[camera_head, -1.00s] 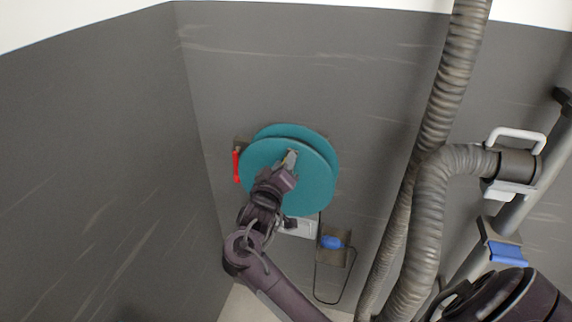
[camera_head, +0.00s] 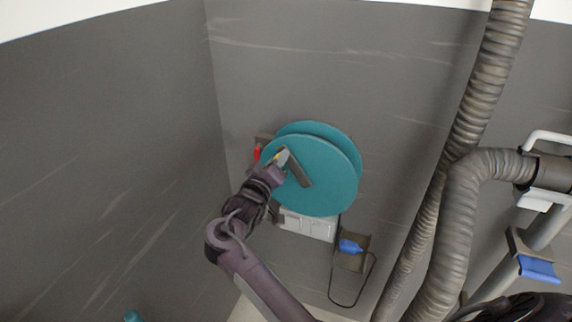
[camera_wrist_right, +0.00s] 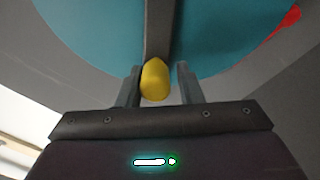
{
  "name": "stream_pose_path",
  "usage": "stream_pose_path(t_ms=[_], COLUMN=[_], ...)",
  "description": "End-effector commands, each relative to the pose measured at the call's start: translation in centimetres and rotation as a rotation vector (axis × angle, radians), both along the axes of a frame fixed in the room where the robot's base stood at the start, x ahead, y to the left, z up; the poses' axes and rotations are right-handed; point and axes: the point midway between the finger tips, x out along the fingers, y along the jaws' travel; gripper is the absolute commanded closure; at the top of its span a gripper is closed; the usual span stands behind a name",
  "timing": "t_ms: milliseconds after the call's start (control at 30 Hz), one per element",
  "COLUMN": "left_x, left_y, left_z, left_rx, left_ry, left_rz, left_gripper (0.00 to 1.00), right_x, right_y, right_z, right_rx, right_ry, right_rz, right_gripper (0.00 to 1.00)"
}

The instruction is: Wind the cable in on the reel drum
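The teal reel drum (camera_head: 335,190) is mounted on the grey wall, with two round flanges. A grey crank arm (camera_head: 297,170) lies across its front flange, with a yellow knob (camera_wrist_right: 155,80) at its end. My right gripper (camera_head: 279,157) is at the knob. In the wrist view its fingers (camera_wrist_right: 159,84) stand either side of the knob, with a visible gap on the right side, so it looks open around it. A dark cable (camera_head: 333,285) hangs in a loop below the drum, near a blue plug-like piece (camera_head: 350,246). My left gripper is not in view.
A red part (camera_head: 257,152) sits at the drum's left edge. A pale box (camera_head: 307,225) is below the drum. Thick ribbed hoses (camera_head: 478,125) run down on the right, by a pipe with a blue clamp (camera_head: 540,268). The left wall is bare.

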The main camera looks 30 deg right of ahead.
Motion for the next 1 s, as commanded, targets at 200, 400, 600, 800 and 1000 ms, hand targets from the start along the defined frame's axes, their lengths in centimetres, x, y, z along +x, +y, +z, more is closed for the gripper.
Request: stream_pose_path(t_ms=[200,400,600,800,1000], left_x=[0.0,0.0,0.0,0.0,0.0], left_y=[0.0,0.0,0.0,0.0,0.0], left_z=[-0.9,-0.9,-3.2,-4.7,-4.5], left_rx=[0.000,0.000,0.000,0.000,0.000], left_ry=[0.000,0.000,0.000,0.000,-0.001], left_rz=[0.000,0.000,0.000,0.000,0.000], left_gripper=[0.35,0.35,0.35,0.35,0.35], right_x=[0.8,0.8,1.7,2.6,2.7], right_y=[0.8,0.8,1.6,2.3,2.3], right_z=[-0.7,-0.7,-3.2,-4.6,-4.5], right_rx=[0.003,0.004,0.005,0.006,0.006], right_ry=[0.000,0.000,0.000,-0.003,-0.003], right_rz=[-0.001,0.000,0.001,0.000,-0.001], right_gripper=[0.67,0.67,0.67,0.67,0.67])
